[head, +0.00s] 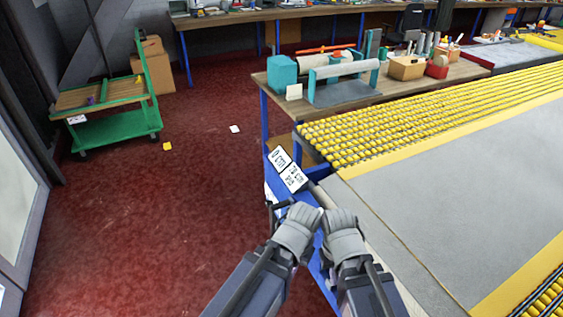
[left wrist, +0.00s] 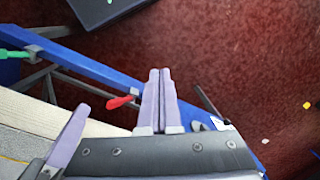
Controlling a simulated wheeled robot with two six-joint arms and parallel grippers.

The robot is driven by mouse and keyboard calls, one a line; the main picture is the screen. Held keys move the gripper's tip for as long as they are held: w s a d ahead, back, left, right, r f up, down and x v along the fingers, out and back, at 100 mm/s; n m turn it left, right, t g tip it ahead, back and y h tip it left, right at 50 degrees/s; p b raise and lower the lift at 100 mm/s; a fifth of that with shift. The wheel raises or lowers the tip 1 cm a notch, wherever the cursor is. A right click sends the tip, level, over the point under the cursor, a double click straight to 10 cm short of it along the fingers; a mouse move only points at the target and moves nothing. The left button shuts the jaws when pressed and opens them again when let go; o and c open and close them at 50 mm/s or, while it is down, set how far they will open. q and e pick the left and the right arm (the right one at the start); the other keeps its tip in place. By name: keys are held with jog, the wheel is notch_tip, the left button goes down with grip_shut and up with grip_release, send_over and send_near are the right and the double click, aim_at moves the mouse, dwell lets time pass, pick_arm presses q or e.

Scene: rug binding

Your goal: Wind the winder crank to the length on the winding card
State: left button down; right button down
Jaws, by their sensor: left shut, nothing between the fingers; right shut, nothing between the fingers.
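Two white cards with black lettering stand side by side on the blue frame in the head view: one card (head: 279,158) and another card (head: 292,177). They look like length readings in cm, but I cannot read them surely. A red handle (left wrist: 122,102), perhaps the winder crank's, shows in the left wrist view beside my left gripper (left wrist: 160,75). The gripper's fingers are shut and empty, apart from the handle. In the head view my left gripper (head: 302,215) and right gripper (head: 341,220) are close together over the blue frame. The right is shut and empty. The crank is hidden there.
A long table with yellow rollers (head: 430,115) and a grey surface (head: 450,185) fills the right. A workbench (head: 465,70) with a roll stand and boxes is behind it. A green cart (head: 118,128) stands at left. Red floor between is mostly clear.

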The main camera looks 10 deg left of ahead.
aim_at(279, 206)
dwell(0.4)
